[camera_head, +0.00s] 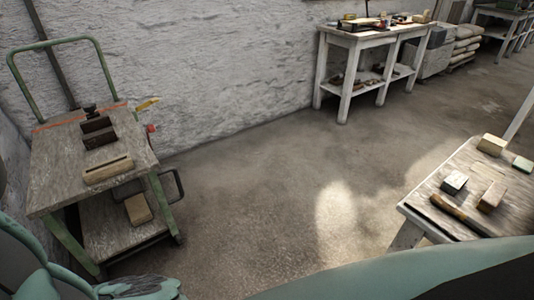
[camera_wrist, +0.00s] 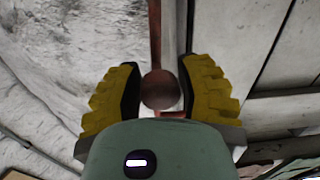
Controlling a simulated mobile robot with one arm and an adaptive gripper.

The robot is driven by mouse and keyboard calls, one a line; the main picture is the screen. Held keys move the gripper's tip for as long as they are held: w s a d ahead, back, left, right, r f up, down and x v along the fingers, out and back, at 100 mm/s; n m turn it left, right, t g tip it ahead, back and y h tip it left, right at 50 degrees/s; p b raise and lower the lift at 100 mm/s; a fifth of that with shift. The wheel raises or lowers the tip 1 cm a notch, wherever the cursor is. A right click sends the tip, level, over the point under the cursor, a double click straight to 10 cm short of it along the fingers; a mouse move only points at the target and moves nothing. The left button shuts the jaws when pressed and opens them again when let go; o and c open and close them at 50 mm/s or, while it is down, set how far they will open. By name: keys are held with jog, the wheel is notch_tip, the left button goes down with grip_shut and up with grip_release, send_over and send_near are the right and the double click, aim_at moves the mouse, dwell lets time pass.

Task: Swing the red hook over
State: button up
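In the wrist view, a dull red bar (camera_wrist: 156,35) runs down from the top edge to a round dark red knob (camera_wrist: 160,90). I take these to be parts of the red hook; its hooked end cannot be made out. My gripper (camera_wrist: 160,75) has its two yellow fingers with dark pads on either side of the knob. My gripper is not seen in the head view.
In the wrist view, a rough white wall (camera_wrist: 60,50) lies left and pale boards (camera_wrist: 245,50) lie right. In the head view, a green-framed cart (camera_head: 50,170) stands left, a workbench (camera_head: 365,40) at the back, and a table (camera_head: 465,165) at right. The floor between is clear.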

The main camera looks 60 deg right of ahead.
grip_shut()
jog(key=shift+a, duration=0.1)
jog(key=shift+w+a+r, duration=0.1)
jog(key=shift+r, duration=0.1)
dwell(0.3)
